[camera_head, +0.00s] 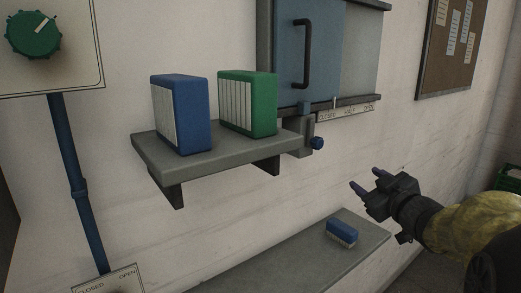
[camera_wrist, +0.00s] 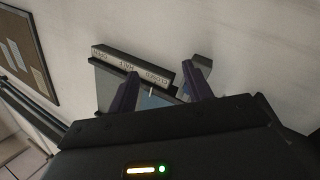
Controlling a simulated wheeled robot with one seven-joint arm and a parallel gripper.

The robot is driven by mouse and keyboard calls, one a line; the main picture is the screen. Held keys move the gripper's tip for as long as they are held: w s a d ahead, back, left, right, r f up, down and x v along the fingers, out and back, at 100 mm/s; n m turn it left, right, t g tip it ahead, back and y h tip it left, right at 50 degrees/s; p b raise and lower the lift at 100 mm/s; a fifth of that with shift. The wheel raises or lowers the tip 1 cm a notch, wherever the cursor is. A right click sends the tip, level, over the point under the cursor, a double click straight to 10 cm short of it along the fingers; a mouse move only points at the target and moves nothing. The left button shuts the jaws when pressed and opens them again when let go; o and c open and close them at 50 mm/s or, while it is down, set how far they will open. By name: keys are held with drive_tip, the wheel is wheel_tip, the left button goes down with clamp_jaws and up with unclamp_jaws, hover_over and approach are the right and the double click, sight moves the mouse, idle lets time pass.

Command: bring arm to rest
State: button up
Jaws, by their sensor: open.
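My gripper (camera_head: 364,179) is at the right of the head view, in free air in front of the wall and above the lower ledge. Its two fingers point left and stand apart with nothing between them. In the wrist view my gripper (camera_wrist: 160,82) also shows two spread, empty fingers. Beyond them is the blue sliding panel's lower rail with its label strip (camera_wrist: 133,64). My arm, in a yellowish sleeve, comes in from the lower right.
A grey shelf (camera_head: 215,155) holds a blue box (camera_head: 182,115) and a green box (camera_head: 262,105). A blue brush (camera_head: 341,232) lies on the lower ledge (camera_head: 290,265). A blue panel (camera_head: 325,50) with a handle, a green knob (camera_head: 33,32) and a noticeboard (camera_head: 447,45) are on the wall.

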wheel_tip(320, 180, down, 11)
drive_tip(key=s+a+m+g+h, duration=0.1)
drive_tip(key=s+m+g+h, duration=0.1)
drive_tip(key=m+g+h, duration=0.25)
drive_tip(key=s+a+f+m+g, duration=0.1)
drive_tip(key=s+a+f+g, duration=0.4)
drive_tip(key=s+f, duration=0.3)
drive_tip(key=s+a+f+m+g, duration=0.2)
drive_tip(key=s+a+f+g, duration=0.3)
drive_tip(key=s+f, duration=0.4)
drive_tip(key=shift+s+f+y, duration=0.15)
drive_tip(key=shift+s+y, duration=0.3)
drive_tip(key=shift+s, duration=0.5)
